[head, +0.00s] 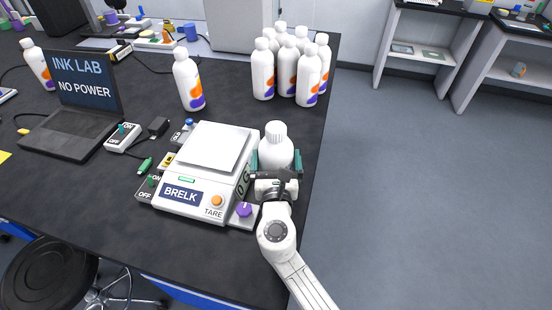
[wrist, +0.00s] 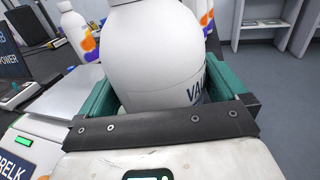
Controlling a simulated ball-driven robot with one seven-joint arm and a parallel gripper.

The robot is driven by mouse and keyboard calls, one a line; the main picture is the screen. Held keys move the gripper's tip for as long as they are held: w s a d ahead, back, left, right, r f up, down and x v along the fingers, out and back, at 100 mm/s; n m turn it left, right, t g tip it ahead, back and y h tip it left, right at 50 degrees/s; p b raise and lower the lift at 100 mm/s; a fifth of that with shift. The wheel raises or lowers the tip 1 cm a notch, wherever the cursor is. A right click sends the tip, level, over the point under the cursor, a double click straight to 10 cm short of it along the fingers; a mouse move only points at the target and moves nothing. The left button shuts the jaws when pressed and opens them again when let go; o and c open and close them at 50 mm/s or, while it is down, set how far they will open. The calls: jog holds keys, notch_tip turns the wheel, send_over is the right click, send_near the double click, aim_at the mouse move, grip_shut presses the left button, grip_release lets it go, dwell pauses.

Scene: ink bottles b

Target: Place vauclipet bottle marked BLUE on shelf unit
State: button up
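A white bottle with a ribbed white cap (head: 277,147) stands upright at the right side of the balance, near the table's right edge. My gripper (head: 276,163) has its green fingers on either side of this bottle, and both appear to touch it. In the wrist view the bottle (wrist: 160,55) fills the space between the fingers of my gripper (wrist: 160,90). Its label shows only "VA"; no BLUE mark is visible, and its base is hidden. A grey shelf unit (head: 421,69) stands at the upper right across the floor, with another unit (head: 503,72) beside it.
The balance (head: 186,195) is close on the bottle's left. Several white bottles with orange and purple labels (head: 289,70) stand at the table's far right corner; another (head: 188,82) stands apart. A laptop (head: 75,110) is at left. The floor (head: 420,190) on the right is clear.

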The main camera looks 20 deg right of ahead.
jog(key=shift+r, duration=0.1)
jog(key=shift+r, duration=0.15)
jog(key=v, duration=1.2)
